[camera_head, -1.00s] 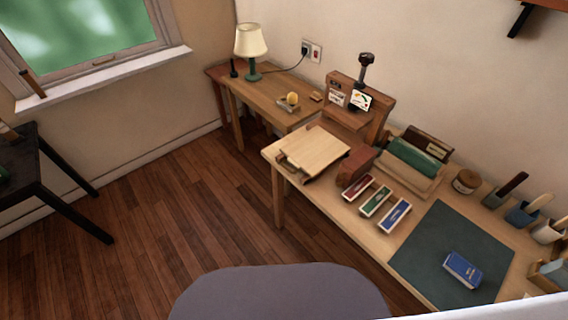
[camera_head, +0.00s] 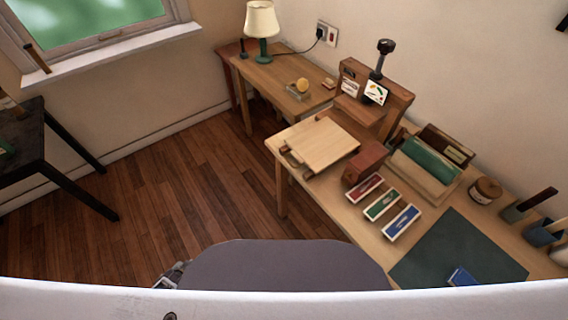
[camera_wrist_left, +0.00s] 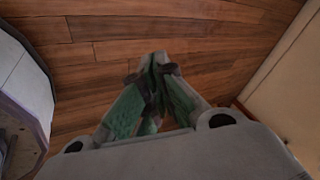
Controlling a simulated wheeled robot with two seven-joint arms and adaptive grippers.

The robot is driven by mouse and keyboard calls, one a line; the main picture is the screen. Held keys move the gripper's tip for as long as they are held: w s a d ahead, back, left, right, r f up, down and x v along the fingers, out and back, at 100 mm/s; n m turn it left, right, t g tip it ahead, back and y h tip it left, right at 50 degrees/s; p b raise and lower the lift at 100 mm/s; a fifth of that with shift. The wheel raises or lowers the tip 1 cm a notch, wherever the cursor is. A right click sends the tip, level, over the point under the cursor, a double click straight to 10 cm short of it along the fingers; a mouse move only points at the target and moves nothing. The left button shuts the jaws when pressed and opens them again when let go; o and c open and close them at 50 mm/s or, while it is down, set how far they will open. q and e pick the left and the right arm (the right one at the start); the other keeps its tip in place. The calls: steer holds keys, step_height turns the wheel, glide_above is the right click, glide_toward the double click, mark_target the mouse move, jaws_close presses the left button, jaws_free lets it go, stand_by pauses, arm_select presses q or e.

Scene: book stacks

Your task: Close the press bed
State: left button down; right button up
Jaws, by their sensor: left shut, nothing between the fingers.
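The wooden press (camera_head: 372,100) stands at the back left of the long table, with a dark screw knob on top. Its press bed (camera_head: 318,143), a pale square board, sticks out in front of the press body towards the table's left edge. A handle (camera_head: 291,157) shows at the bed's near left edge. In the left wrist view my left gripper (camera_wrist_left: 158,62) is shut and empty, with wooden floor behind it. It is well away from the bed. My right gripper is not in view.
A red-brown block (camera_head: 364,163) and several coloured boxes (camera_head: 382,204) lie right of the bed. A green roller (camera_head: 430,157) stands behind them. A side table (camera_head: 275,75) with a lamp stands beyond. The floor (camera_head: 165,210) left of the table is clear.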

arm_select(q)
steer(key=w+r+m+t, duration=0.35)
steer(key=w+r, duration=0.55)
steer(key=w, duration=0.5)
steer(key=w+d+r+m+t+h+b, duration=0.1)
steer(key=w+d+r+m+h, duration=0.15)
steer(key=w+d+r, duration=0.35)
steer(key=w+d+r+m+t+h, duration=0.2)
steer(key=w+r+m, duration=0.1)
steer(key=r, duration=0.4)
steer(key=s+d+r+m+g+h, duration=0.1)
steer(key=d+r+m+h, duration=0.3)
steer(key=d+r, duration=0.7)
steer(key=s+d+r+m+g+h, duration=0.1)
steer(key=s+d+r+m+h, duration=0.2)
steer(key=d+r+m, duration=0.6)
steer(key=d+r+h, duration=0.1)
steer(key=d+h, duration=0.1)
steer(key=d, duration=0.1)
steer(key=shift+s+d+r+b, duration=0.25)
steer(key=shift+r+b, duration=0.05)
steer(key=shift+r, duration=0.05)
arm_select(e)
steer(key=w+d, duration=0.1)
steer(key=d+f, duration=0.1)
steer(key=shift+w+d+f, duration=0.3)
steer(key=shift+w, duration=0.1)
arm_select(q)
steer(key=shift+w+d, duration=0.1)
